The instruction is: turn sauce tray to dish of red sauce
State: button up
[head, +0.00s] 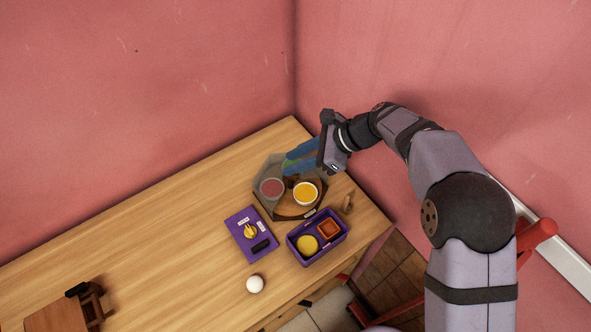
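The sauce tray (288,208) is a round wooden disc inside a grey angular housing (262,172) at the back corner of the table. A dish of red sauce (271,188) is on the tray's left side and looks dimmed, as if behind or under the grey housing. A dish of yellow sauce (305,194) is on its right side, bright and uncovered. My gripper (288,164) has blue fingers and reaches over the tray's back edge from the right. The fingers hide the back of the tray; a greenish patch shows by them. Contact and finger opening are unclear.
A purple bin (292,245) holds a yellow round thing and an orange square thing. A purple board (236,227) carries small items. A white ball (255,284) and a small wooden object (348,203) are nearby. The table's left half (130,230) is mostly clear; pink walls enclose the corner.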

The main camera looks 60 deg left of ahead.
aim_at(294, 176)
jog(key=shift+r+b, duration=0.45)
jog(key=shift+r, duration=2.05)
jog(key=shift+s+a+f+t+h+p, duration=0.1)
jog(key=shift+f+t+h+p, duration=0.4)
jog(key=shift+f, duration=1.1)
jog(key=shift+s+a+f+t+h+p, duration=0.1)
jog(key=shift+f+t+h+p, duration=0.45)
jog(key=shift+f, duration=1.1)
jog(key=shift+s+f+t+h+p, duration=0.1)
jog(key=shift+f+t+h+p, duration=0.4)
jog(key=shift+f, duration=1.1)
jog(key=shift+w, duration=0.1)
grip_shut()
